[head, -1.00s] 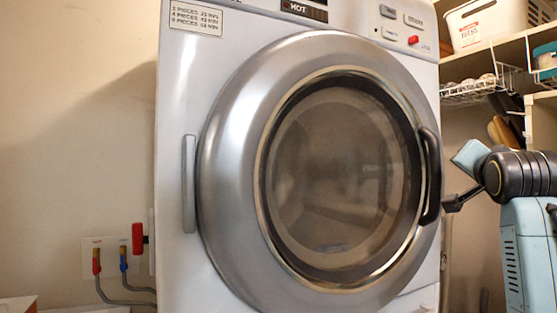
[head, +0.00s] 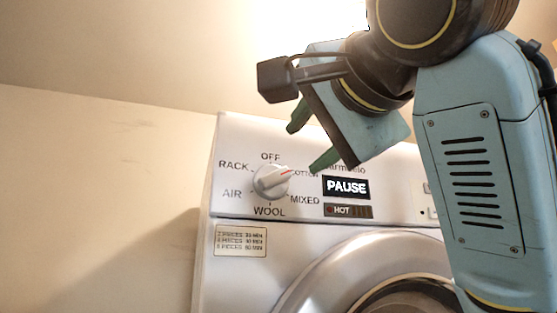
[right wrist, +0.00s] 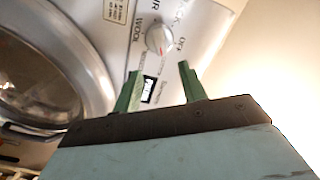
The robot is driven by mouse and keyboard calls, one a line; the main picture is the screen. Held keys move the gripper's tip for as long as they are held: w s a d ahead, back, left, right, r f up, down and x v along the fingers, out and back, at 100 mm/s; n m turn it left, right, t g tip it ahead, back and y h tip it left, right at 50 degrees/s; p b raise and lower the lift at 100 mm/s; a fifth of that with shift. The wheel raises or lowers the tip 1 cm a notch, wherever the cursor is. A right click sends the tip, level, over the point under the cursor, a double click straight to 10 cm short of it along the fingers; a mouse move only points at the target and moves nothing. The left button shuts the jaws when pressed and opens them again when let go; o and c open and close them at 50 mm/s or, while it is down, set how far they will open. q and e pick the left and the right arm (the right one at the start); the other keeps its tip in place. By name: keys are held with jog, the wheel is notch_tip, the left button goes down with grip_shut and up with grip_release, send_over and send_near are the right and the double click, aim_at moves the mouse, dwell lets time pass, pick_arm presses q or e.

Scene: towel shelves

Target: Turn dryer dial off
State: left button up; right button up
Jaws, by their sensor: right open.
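The dryer dial (head: 271,181) is a round white knob with a red pointer mark on the white control panel. In the head view its pointer is turned toward COTTON, to the right of the OFF label at the top. The dial also shows in the right wrist view (right wrist: 159,39), beyond the fingertips. My right gripper (head: 306,143) is open with two green fingers, above and right of the dial and apart from it. Its fingers also show in the right wrist view (right wrist: 159,68) with nothing between them. The left gripper is not in view.
The dryer (head: 245,284) has a PAUSE display (head: 346,187) right of the dial and a HOT strip (head: 348,211) below it. The round door (head: 345,270) is lower right. A small paper label (head: 241,241) is under the panel. Bare wall lies left.

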aim_at(279, 176)
jog(key=p+x, duration=0.4)
jog(key=x, duration=0.6)
jog(key=shift+d, duration=0.15)
jog(key=shift+w+a, duration=0.25)
jog(key=shift+w, duration=0.45)
jog(key=shift+c, duration=0.4)
jog(key=shift+f, duration=0.1)
grip_shut()
jog(key=shift+n, duration=0.3)
